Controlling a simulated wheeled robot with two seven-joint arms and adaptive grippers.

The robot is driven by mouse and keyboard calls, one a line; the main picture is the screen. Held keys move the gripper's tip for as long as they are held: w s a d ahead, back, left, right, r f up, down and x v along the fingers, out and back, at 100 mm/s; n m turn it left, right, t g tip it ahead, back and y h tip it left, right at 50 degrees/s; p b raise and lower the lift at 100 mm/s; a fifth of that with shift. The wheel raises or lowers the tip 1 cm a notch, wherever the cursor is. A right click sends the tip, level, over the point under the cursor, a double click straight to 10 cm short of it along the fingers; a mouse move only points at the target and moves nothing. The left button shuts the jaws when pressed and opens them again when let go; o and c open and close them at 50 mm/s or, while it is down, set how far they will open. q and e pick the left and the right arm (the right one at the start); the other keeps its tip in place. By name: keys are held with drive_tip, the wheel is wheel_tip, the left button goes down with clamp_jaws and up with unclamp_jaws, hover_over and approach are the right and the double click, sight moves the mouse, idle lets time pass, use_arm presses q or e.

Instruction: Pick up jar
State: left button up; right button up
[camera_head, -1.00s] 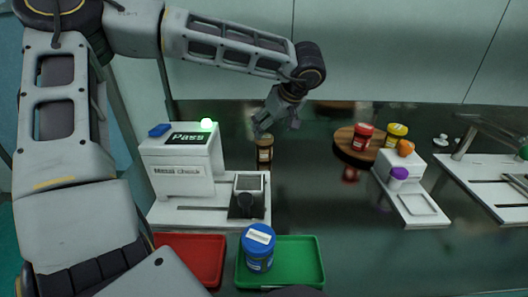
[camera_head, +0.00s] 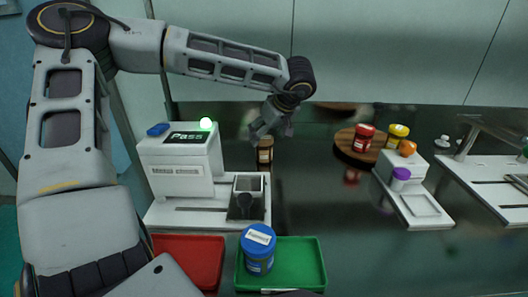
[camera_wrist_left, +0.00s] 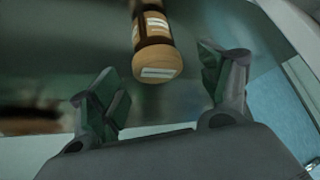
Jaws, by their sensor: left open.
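A brown jar with a tan lid and a pale label (camera_head: 265,152) stands on the dark table behind the mass check machine. It also shows in the left wrist view (camera_wrist_left: 154,55), lid toward the camera, beyond and between the spread fingers. My left gripper (camera_head: 270,128) is open, just above the jar in the head view, and partly hides its top. In the left wrist view the left gripper (camera_wrist_left: 165,88) holds nothing. A blue jar (camera_head: 258,250) stands in the green tray (camera_head: 312,262). My right gripper is not in view.
The white mass check machine (camera_head: 180,170) shows "Pass" with a lit lamp. A red tray (camera_head: 195,260) is at the front. Red (camera_head: 363,138) and yellow (camera_head: 397,136) jars stand on a round wooden board (camera_head: 345,143). The middle of the table is clear.

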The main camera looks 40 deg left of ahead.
sight(264, 137)
use_arm(q)
drive_tip(key=shift+b+x, duration=0.35)
drive_tip(key=shift+x, duration=0.55)
drive_tip(key=shift+b+x, duration=0.4)
drive_tip(key=shift+x, duration=0.65)
drive_tip(key=shift+w, duration=0.15)
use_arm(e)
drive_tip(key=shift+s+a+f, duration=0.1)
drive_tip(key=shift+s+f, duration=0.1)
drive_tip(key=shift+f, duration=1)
use_arm(q)
drive_tip(key=shift+c, duration=0.3)
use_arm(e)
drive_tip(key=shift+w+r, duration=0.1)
use_arm(q)
drive_tip(key=c, duration=0.5)
drive_tip(key=shift+r, duration=0.1)
drive_tip(key=c, duration=0.6)
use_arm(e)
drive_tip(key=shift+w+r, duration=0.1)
use_arm(q)
drive_tip(key=shift+r, duration=0.15)
